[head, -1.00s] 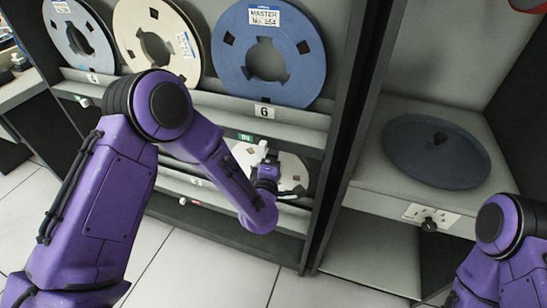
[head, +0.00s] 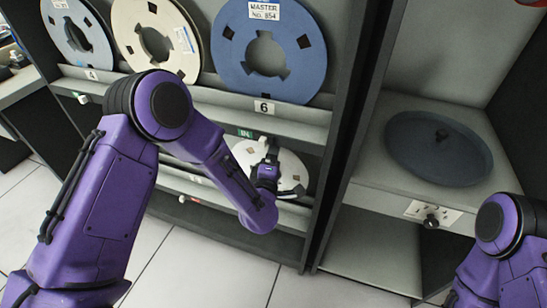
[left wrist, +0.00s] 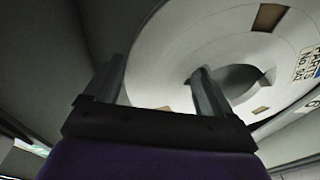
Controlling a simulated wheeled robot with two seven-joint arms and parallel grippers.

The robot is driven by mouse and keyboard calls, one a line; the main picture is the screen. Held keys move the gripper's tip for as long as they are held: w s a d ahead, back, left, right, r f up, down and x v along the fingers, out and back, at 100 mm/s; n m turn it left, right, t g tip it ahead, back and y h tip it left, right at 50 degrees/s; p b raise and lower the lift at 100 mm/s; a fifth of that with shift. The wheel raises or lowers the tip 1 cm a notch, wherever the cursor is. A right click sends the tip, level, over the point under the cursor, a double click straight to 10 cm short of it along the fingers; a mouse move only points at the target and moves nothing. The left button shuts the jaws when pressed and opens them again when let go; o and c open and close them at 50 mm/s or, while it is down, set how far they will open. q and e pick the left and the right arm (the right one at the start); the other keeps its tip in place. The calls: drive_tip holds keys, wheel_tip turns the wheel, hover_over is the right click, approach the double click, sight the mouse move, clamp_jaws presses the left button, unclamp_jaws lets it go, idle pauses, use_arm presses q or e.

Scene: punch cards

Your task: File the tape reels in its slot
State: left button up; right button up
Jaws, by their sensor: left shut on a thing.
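A white tape reel (head: 292,171) stands in the lower shelf slot in the head view, partly hidden by my left gripper (head: 272,152). The left wrist view shows this reel (left wrist: 172,62) close up, with its centre hole, square openings and a label starting "PARTS". My left gripper (left wrist: 160,72) is shut on the reel between its two fingers; the exact contact is hard to see. On the upper shelf stand a blue reel (head: 232,62) labelled "MASTER", a cream reel (head: 128,28) and a grey-blue reel (head: 60,38). My right gripper is out of frame.
The shelf rail (head: 300,126) carries number tags, including a "6" tag (head: 264,107). A dark upright (head: 345,130) separates the rack from a grey cabinet with a dark round turntable (head: 410,150). The tiled floor (head: 190,265) in front is clear.

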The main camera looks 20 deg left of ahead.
use_arm(q)
drive_tip(key=shift+f+b, duration=1.4)
drive_tip(key=shift+f, duration=0.2)
drive_tip(key=o, duration=1.9)
drive_tip(key=shift+c, duration=0.2)
drive_tip(key=shift+c, duration=0.6)
drive_tip(key=shift+s, duration=0.1)
drive_tip(key=s, duration=1.2)
drive_tip(key=shift+a, duration=0.2)
